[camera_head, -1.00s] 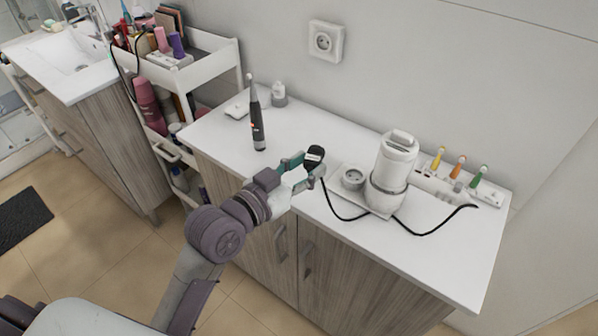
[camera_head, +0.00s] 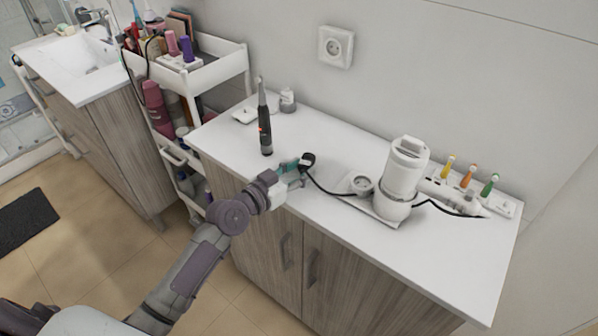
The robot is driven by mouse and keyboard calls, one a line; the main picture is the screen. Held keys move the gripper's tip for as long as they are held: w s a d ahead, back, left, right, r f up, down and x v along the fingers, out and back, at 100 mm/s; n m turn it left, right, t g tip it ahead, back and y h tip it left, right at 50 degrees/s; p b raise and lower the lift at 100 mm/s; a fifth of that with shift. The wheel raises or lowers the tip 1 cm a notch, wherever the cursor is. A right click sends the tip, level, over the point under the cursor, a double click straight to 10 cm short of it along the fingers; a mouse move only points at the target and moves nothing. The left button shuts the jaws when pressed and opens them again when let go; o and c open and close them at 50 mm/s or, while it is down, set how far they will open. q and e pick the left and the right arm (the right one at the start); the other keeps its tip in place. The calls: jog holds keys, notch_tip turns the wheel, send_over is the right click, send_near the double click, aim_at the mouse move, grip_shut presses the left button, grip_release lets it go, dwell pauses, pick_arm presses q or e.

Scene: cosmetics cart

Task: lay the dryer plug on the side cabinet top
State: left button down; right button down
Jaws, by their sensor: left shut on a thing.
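The black dryer plug (camera_head: 308,159) is held between the fingers of my left gripper (camera_head: 300,166), at the front part of the white side cabinet top (camera_head: 440,255). The fingers are shut on it. Whether the plug touches the top or hangs just above it, I cannot tell. Its black cable (camera_head: 327,192) runs right to a white appliance (camera_head: 405,170), passes behind it and shows again on the right. My right gripper is not in view.
A dark electric toothbrush (camera_head: 265,125) stands upright behind my gripper. Colored brush heads (camera_head: 468,176) stand at the right. A wall socket (camera_head: 336,46) is above. A white cart (camera_head: 213,70) stands left. The front right top is clear.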

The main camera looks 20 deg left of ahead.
pick_arm(q)
jog(key=shift+f, duration=0.1)
jog(key=shift+f, duration=0.1)
jog(key=c, duration=0.6)
grip_release()
jog(key=shift+r, duration=0.25)
jog(key=shift+b+v, duration=0.95)
jog(key=shift+v, duration=5.1)
jog(key=shift+f, duration=0.2)
